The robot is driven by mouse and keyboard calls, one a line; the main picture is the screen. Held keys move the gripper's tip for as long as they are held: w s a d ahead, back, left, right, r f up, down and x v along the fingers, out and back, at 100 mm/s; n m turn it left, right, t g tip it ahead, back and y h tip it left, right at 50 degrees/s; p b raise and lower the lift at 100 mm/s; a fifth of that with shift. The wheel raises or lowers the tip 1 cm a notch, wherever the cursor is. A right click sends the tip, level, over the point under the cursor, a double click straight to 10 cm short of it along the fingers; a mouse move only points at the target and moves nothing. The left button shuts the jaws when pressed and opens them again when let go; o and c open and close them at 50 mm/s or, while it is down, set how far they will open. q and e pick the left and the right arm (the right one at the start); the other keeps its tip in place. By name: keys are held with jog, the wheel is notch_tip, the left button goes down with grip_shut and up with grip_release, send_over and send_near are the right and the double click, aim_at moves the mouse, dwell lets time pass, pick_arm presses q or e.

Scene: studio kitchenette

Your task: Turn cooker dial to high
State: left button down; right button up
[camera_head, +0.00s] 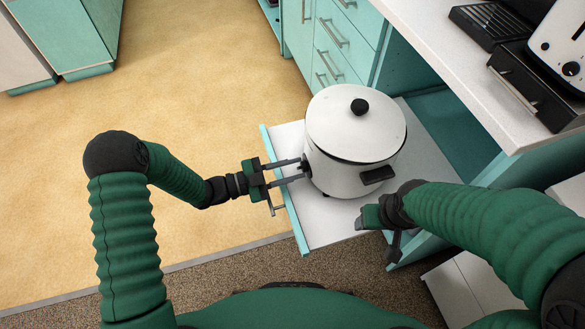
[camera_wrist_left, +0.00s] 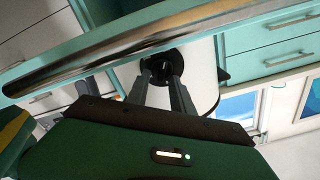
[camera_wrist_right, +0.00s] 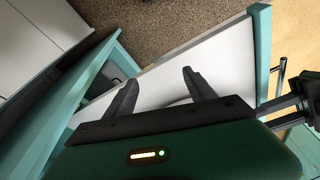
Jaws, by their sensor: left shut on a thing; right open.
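The cooker (camera_head: 355,128) is a white round pot with a white lid and a black lid knob. It stands upright on a pulled-out white shelf. Its black round dial (camera_wrist_left: 165,65) is on the side facing my left gripper, and its markings cannot be read. My left gripper (camera_head: 302,168) reaches in from the left, with its fingers shut on the dial; the fingertips partly cover it. My right gripper (camera_wrist_right: 160,77) is open and empty over the shelf's near part, in front of the cooker; its fingers are mostly hidden in the head view.
The pull-out shelf (camera_head: 318,227) has a teal front edge with a handle. A white counter (camera_head: 450,75) at the right holds a toaster (camera_head: 562,48) and a black appliance (camera_head: 525,85). Teal drawers (camera_head: 340,45) stand behind. The floor at the left is clear.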

pick_arm(q)
jog(key=shift+f, duration=0.2)
jog(key=c, duration=1.1)
grip_release()
jog(key=shift+r, duration=0.1)
jog(key=shift+a, duration=0.1)
jog(key=shift+s+a, duration=0.1)
jog(key=shift+a, duration=0.25)
jog(key=p+v, duration=0.4)
jog(key=v, duration=1.2)
